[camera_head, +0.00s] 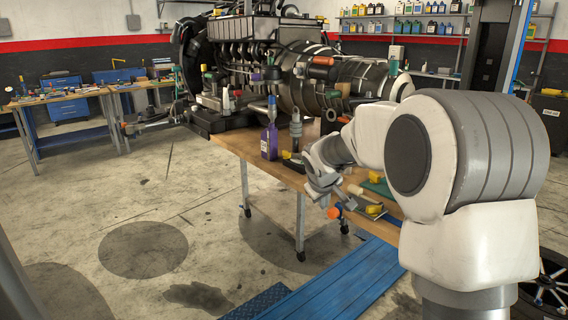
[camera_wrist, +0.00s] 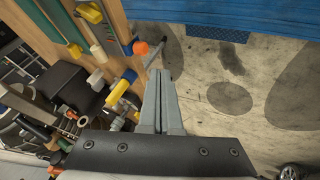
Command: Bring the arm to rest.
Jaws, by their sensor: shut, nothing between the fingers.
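My arm reaches in from the right in the head view, bent, with my gripper (camera_head: 322,194) low at the near edge of the wooden workbench (camera_head: 230,142). In the wrist view my gripper (camera_wrist: 162,74) points out past the bench edge over the concrete floor. Its two grey fingers lie together, shut and empty. An orange-tipped tool (camera_wrist: 140,48) lies close to the left of the fingertips, and its orange end (camera_head: 334,212) also shows just below my gripper in the head view. I cannot tell whether they touch.
A purple bottle (camera_head: 269,142), a yellow-handled tool (camera_head: 374,209) and other tools crowd the bench. A large engine (camera_head: 262,60) stands behind. A blue ramp (camera_head: 345,280) lies on the floor below. The concrete floor (camera_head: 190,215) at left is open.

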